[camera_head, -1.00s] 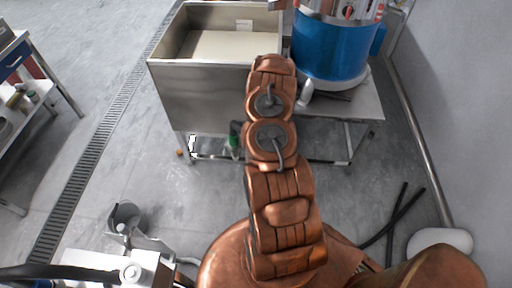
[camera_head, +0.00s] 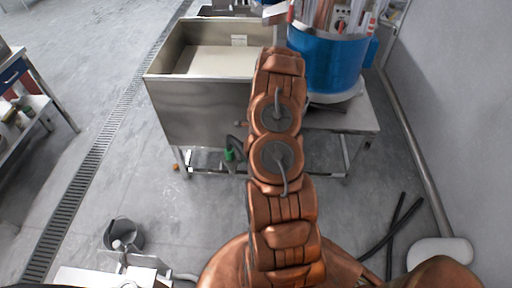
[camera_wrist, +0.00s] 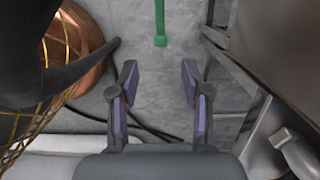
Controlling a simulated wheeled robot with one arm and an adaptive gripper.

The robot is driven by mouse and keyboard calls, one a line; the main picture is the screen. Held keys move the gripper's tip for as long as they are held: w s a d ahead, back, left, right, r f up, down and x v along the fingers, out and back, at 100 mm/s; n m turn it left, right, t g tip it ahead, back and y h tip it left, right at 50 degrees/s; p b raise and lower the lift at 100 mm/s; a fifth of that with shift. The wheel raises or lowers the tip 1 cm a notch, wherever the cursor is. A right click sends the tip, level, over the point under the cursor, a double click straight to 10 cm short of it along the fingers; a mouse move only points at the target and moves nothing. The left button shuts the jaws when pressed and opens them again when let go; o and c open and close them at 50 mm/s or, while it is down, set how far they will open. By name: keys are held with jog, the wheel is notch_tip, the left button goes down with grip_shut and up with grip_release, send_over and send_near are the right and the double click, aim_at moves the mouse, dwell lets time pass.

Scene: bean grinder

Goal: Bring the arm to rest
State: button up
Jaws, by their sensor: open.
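My gripper (camera_wrist: 160,84) is open and empty in the wrist view. Its two dark fingers with purple pads stand well apart over the grey floor, with nothing between them. In the head view my copper-coloured arm rises up the middle of the picture, in front of the sink and stand. My gripper is hidden there behind the arm links.
A steel sink (camera_head: 205,105) stands left of the arm; a blue grinder drum (camera_head: 327,60) sits on a stand to the right. A green-ended part (camera_wrist: 160,40) shows ahead of the fingers. A bucket (camera_head: 124,234) stands on the floor. Open floor lies left.

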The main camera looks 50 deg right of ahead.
dwell(0.4)
jog(key=w+a+r+n+y, duration=0.1)
jog(key=w+a+r+n, duration=0.15)
jog(key=a+r, duration=0.4)
jog(key=w+a+r+n, duration=0.1)
jog(key=a+r+n, duration=0.3)
jog(key=a+r, duration=0.3)
jog(key=s+a+r+n+g, duration=0.1)
jog(key=s+a+r+n, duration=0.3)
jog(key=a+r+n, duration=0.55)
jog(key=s+a+r+n+g, duration=0.1)
jog(key=s+a+r+n, duration=0.4)
jog(key=s+a+r, duration=0.7)
jog(key=s+a+r+n+h, duration=0.1)
jog(key=s+r+n, duration=0.1)
jog(key=s, duration=0.6)
jog(key=s+a+r+n+g+h, duration=0.1)
jog(key=s+r+n, duration=0.1)
jog(key=s+n, duration=0.3)
jog(key=s, duration=0.2)
jog(key=shift+s+r, duration=0.3)
jog(key=shift+s, duration=0.1)
jog(key=shift+c, duration=0.6)
jog(key=shift+a, duration=0.15)
